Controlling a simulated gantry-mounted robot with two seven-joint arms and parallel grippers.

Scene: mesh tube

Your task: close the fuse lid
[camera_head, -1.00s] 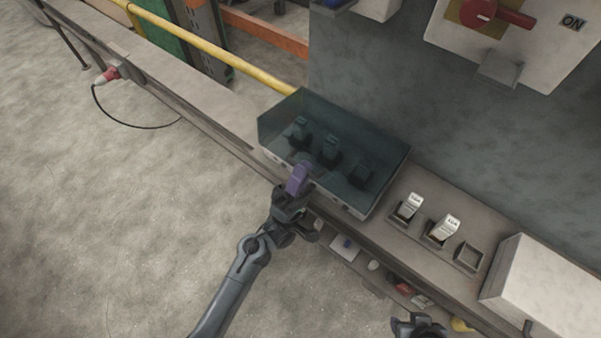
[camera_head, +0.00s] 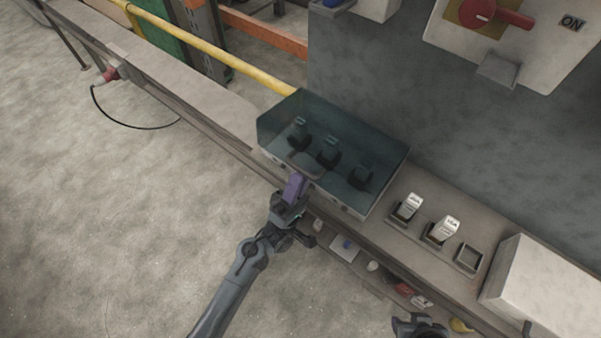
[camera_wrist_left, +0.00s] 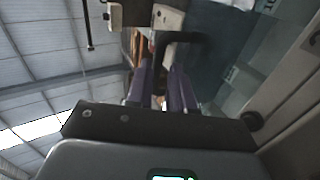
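The fuse lid (camera_head: 375,150) is a see-through teal cover over the fuse box (camera_head: 345,205), in the middle of the head view. It looks down on the box; I cannot tell whether its edge is fully seated. Dark fuses (camera_head: 329,152) show through it. My left gripper (camera_head: 296,183), with purple fingers, is just in front of the lid's front side.
Right of the box, two white-topped fuses (camera_head: 411,205) stand in holders beside an empty holder (camera_head: 468,257). A pale box (camera_head: 545,290) is farther right. A switch panel with a red handle (camera_head: 500,14) hangs above. Small items lie on a lower shelf (camera_head: 345,247).

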